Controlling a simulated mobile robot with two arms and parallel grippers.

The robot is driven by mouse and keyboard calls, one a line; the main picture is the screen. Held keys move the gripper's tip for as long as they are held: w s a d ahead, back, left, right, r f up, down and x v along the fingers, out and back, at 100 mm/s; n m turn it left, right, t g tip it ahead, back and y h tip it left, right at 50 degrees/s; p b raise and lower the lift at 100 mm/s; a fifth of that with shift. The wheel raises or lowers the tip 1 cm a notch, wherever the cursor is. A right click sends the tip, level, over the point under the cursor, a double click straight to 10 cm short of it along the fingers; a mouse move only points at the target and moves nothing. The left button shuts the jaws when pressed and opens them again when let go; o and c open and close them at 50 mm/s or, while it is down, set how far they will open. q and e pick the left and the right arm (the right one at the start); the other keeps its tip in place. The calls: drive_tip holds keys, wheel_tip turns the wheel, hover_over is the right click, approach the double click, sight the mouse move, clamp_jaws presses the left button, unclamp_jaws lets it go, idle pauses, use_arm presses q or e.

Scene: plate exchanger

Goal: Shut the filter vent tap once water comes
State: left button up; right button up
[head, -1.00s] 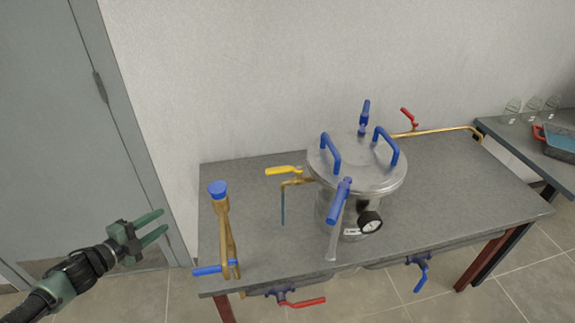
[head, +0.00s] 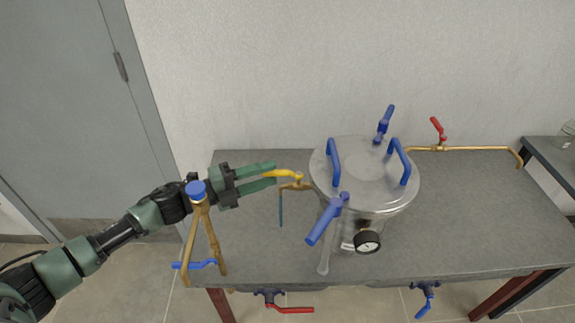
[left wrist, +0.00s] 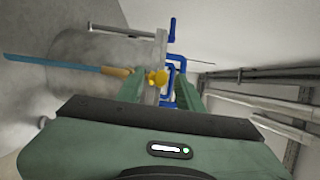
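The steel filter vessel (head: 370,180) stands on the grey table. The yellow-handled vent tap (head: 281,174) sits on its left side, on a brass pipe (head: 296,186). A thin blue stream (head: 281,208) hangs straight down from the pipe's outlet; it also shows in the left wrist view (left wrist: 60,64). My left gripper (head: 269,175) is open, its two fingers apart at the left end of the yellow handle. In the left wrist view the yellow handle (left wrist: 157,77) shows between the fingertips (left wrist: 161,90). I cannot tell whether a finger touches it. My right gripper is out of view.
A brass pipe with a blue cap (head: 196,189) and a blue lever (head: 196,264) stands at the table's left end, close to my left arm. A blue clamp handle (head: 327,220) and a gauge (head: 367,241) are on the vessel's front.

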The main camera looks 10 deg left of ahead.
sight(284, 169)
use_arm(q)
drive_tip(key=p+x, duration=0.1)
drive_tip(key=x, duration=0.3)
drive_tip(key=shift+w+d+r, duration=0.1)
drive_tip(key=shift+w, duration=0.1)
drive_tip(key=shift+w+d, duration=0.15)
drive_tip(key=shift+d, duration=0.1)
drive_tip(key=shift+w, duration=0.1)
clamp_jaws()
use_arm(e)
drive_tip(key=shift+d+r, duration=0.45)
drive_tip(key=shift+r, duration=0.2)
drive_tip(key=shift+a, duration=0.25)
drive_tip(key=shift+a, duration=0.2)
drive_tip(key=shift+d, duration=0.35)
